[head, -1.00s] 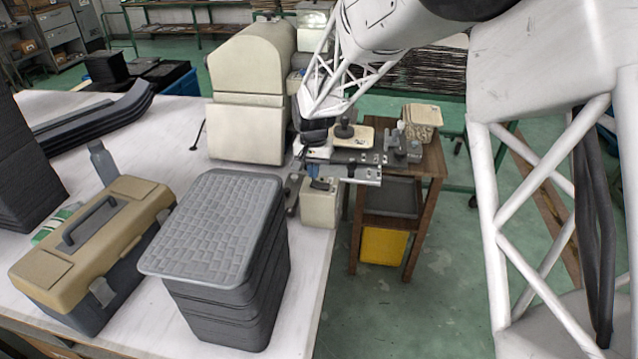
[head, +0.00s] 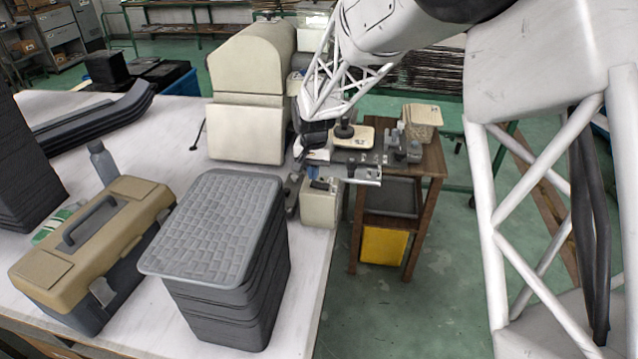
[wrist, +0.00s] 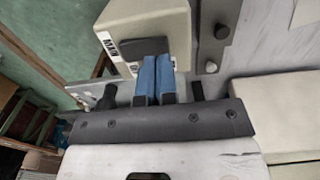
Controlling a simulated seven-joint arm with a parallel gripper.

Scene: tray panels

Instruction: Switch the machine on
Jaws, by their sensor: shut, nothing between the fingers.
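The machine (head: 248,85) is a large cream unit standing at the back of the white table. A small cream box (head: 320,207) with a dark switch on it sits at the table's right edge, in front of the machine. In the wrist view the box (wrist: 172,22) carries a small dark-lettered label and the dark switch (wrist: 143,48). My gripper (head: 313,174) is shut and empty, its two blue fingers side by side. In the wrist view the fingertips (wrist: 157,62) are at the switch's near edge, toward its right side; I cannot tell whether they touch it.
A grey lidded stack of crates (head: 215,240) and a tan toolbox (head: 95,235) stand on the front of the table. A wooden stand (head: 432,165) with small parts stands to the right. A dark bracket with knobs (wrist: 215,35) is right of the box in the wrist view.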

